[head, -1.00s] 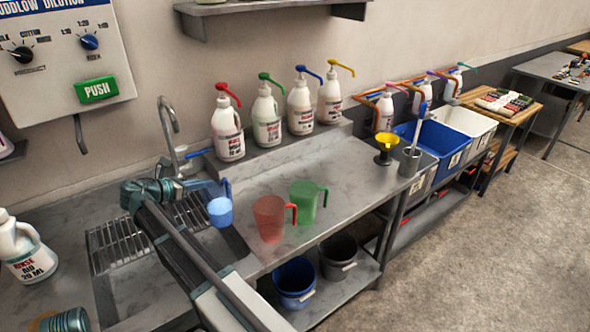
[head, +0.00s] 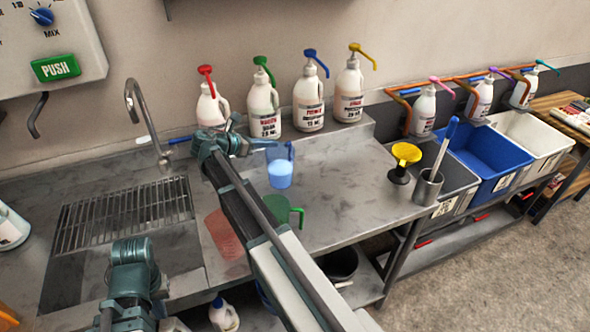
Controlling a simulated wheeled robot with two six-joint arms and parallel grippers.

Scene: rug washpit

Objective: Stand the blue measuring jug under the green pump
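The blue measuring jug (head: 280,172) is upright, with paler blue in its lower part. My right gripper (head: 262,146) is shut on it at its upper left; the fingers are partly hidden. The jug is in front of the back ledge, below and slightly right of the green pump (head: 263,68) on its white bottle (head: 263,108). I cannot tell whether its base touches the counter. My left gripper (head: 140,275) is low over the sink's front edge, away from the jug; its fingertips are not clear.
Red-pump (head: 206,76), blue-pump (head: 311,55) and yellow-pump (head: 358,52) bottles share the ledge. A red jug (head: 224,235) and green jug (head: 277,212) stand partly behind my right arm. A tap (head: 134,105) rises left.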

